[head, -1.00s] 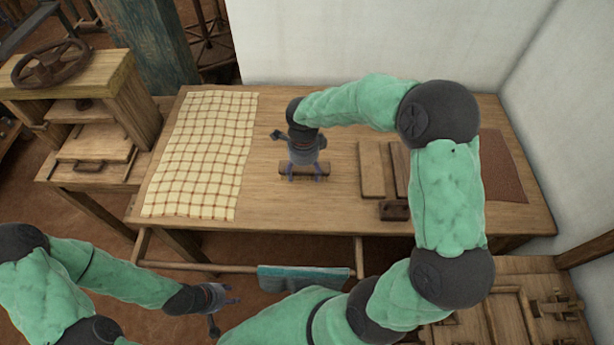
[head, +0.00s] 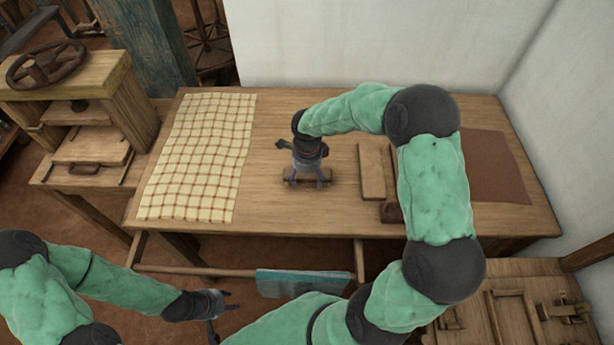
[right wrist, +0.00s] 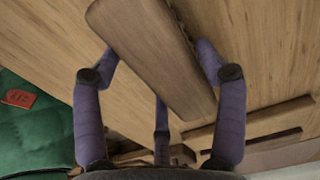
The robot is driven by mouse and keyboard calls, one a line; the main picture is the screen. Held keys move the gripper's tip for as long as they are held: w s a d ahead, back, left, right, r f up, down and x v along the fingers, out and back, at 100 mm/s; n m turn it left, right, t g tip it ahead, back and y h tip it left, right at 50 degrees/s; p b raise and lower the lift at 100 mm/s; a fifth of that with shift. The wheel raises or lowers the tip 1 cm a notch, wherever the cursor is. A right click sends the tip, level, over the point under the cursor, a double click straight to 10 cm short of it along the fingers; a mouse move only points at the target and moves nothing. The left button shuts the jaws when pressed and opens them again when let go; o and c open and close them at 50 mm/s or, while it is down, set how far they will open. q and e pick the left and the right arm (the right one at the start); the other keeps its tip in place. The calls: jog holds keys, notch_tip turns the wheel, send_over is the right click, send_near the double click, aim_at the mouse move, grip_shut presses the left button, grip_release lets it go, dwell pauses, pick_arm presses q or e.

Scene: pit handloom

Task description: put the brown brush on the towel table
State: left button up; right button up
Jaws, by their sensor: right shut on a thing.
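The brown brush (head: 307,180) has a wooden back and is in the grasp of my right gripper (head: 307,184), which points down over the middle of the wooden table (head: 285,215). In the right wrist view the long brush back (right wrist: 155,50) lies between the purple fingers (right wrist: 163,72). The brush is at or close to the tabletop; I cannot tell whether it touches. A teal towel (head: 300,283) hangs on the rail at the table's front. My left gripper (head: 224,311) is empty and open, low in front of the table.
A checked cloth (head: 195,155) covers the table's left part. A wooden board (head: 372,170), a dark small block (head: 389,212) and a brown sheet (head: 497,165) lie to the right, partly behind my right arm. Bare wood surrounds the brush.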

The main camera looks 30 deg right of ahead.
aim_at(307, 176)
jog(key=o, duration=1.2)
jog(key=shift+f, duration=0.1)
jog(key=shift+r, duration=0.2)
notch_tip(307, 176, up, 12)
jog(key=p, duration=0.3)
jog(key=shift+p, duration=0.4)
